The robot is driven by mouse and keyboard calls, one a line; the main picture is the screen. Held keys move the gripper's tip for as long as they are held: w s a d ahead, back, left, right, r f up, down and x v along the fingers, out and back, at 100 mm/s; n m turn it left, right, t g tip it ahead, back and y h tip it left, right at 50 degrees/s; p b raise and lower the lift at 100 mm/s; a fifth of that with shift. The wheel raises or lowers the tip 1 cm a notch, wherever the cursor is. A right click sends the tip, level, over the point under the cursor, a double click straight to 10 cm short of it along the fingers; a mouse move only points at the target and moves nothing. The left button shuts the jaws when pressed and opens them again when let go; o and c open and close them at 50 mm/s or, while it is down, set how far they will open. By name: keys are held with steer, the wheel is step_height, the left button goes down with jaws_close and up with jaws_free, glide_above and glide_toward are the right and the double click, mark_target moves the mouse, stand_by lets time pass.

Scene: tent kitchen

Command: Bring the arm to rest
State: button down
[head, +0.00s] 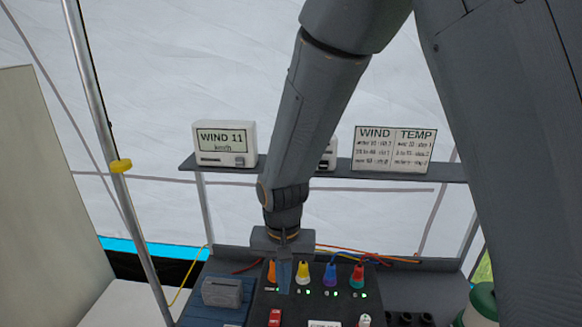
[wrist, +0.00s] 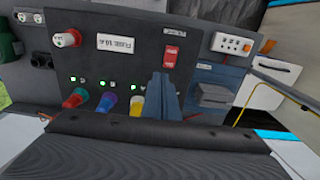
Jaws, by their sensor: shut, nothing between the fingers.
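My gripper (head: 284,277) is shut and empty. In the head view it points down over the dark control panel (head: 291,306), with its fingers between the orange knob (head: 271,272) and the yellow knob (head: 302,273). I cannot tell whether it touches the panel. My arm comes down to it from the top of the picture. In the wrist view the closed fingers (wrist: 162,98) stand in front of the panel, beside the yellow knob (wrist: 136,104), and the orange knob is not visible there.
A blue knob (head: 330,274) and a red knob (head: 357,275) sit further right on the panel, with green lights. A grey block (head: 222,292) stands left. Behind, a shelf (head: 400,178) holds a wind display (head: 225,143) and a chart (head: 392,150). A metal pole (head: 107,140) rises at left.

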steer(key=s+d+b, duration=0.1)
steer(key=d+b, duration=0.2)
steer(key=d, duration=0.8)
steer(key=s+d+t+b, duration=0.1)
steer(key=d+b, duration=0.3)
steer(key=d, duration=0.7)
steer(key=shift+s+n, duration=0.4)
steer(key=shift+s, duration=0.15)
steer(key=shift+a+f, duration=0.1)
